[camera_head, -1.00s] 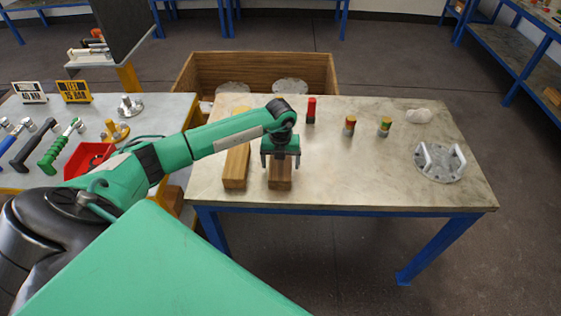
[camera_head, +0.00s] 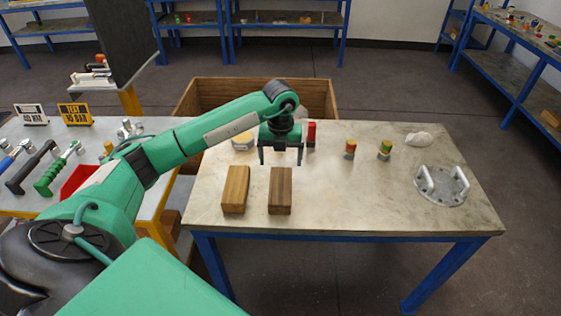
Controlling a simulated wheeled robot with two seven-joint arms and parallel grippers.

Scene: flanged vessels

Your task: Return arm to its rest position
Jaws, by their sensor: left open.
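My left arm reaches in from the left over the worktable (camera_head: 340,205). My left gripper (camera_head: 281,163) points down, open and empty, above the table and behind the dark brown wooden block (camera_head: 280,191). It is apart from the block. A lighter wooden block (camera_head: 235,189) lies to the left of the dark one. My right gripper is not in view.
A red cylinder (camera_head: 311,133) stands just right of my gripper. Two small banded cylinders (camera_head: 350,149) and (camera_head: 385,150) stand further right. A grey flange with handles (camera_head: 441,186) lies at the right. A wooden crate (camera_head: 318,92) is behind the table.

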